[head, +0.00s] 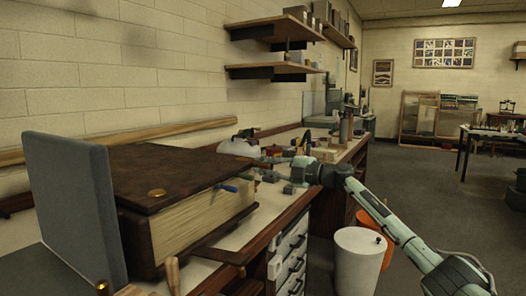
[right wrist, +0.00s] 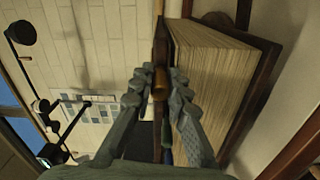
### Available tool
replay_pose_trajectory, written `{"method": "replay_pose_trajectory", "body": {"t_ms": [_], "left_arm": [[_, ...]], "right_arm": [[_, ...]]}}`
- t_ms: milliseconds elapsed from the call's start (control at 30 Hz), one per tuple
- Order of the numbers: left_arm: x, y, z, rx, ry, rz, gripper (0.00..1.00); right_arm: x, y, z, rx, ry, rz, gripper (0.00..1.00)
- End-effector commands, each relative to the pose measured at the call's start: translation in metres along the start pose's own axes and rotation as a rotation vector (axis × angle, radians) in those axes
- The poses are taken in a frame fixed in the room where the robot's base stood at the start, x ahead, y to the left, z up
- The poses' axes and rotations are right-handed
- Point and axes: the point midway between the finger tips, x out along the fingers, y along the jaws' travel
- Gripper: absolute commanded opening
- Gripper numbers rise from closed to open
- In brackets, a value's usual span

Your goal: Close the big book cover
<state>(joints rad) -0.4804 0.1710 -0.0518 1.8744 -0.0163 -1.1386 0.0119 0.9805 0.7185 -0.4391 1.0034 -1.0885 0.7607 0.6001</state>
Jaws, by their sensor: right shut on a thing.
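The big book (head: 190,222) lies on the bench at the left of the head view, its thick cream page block facing me. Its dark brown cover (head: 165,168) lies over the pages, close to flat; I cannot tell if a small gap is left. A gold disc (head: 157,193) sits near the cover's front corner. My right gripper (head: 264,160) reaches to the cover's right end. In the right wrist view, its fingers (right wrist: 158,82) are shut on the cover's edge (right wrist: 165,42), with a gold-brown piece between them and the pages (right wrist: 205,85) alongside. My left gripper is not seen.
A grey upright slab (head: 75,195) stands at the book's left end. Blue and green handles (head: 229,188) show by the cover's edge. Small tools and blocks crowd the bench behind my gripper. A white bin (head: 358,262) stands on the floor; shelves (head: 275,70) hang above.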

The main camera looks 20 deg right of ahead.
Motion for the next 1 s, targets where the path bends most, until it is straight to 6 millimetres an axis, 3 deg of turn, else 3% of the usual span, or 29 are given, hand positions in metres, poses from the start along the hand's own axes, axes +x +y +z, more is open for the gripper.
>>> {"method": "replay_pose_trajectory", "body": {"t_ms": [567,600,733,1000], "left_arm": [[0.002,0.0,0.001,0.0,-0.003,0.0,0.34],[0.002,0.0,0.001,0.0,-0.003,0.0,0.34],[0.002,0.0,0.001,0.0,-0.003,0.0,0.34],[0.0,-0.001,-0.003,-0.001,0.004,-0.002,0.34]], "right_arm": [[0.001,-0.012,0.001,0.031,0.003,-0.002,0.0],[0.001,-0.013,0.001,0.031,0.003,-0.003,0.2],[0.001,-0.013,0.001,0.03,0.003,-0.003,0.37],[0.0,-0.01,0.002,0.028,0.001,0.0,0.37]]}}
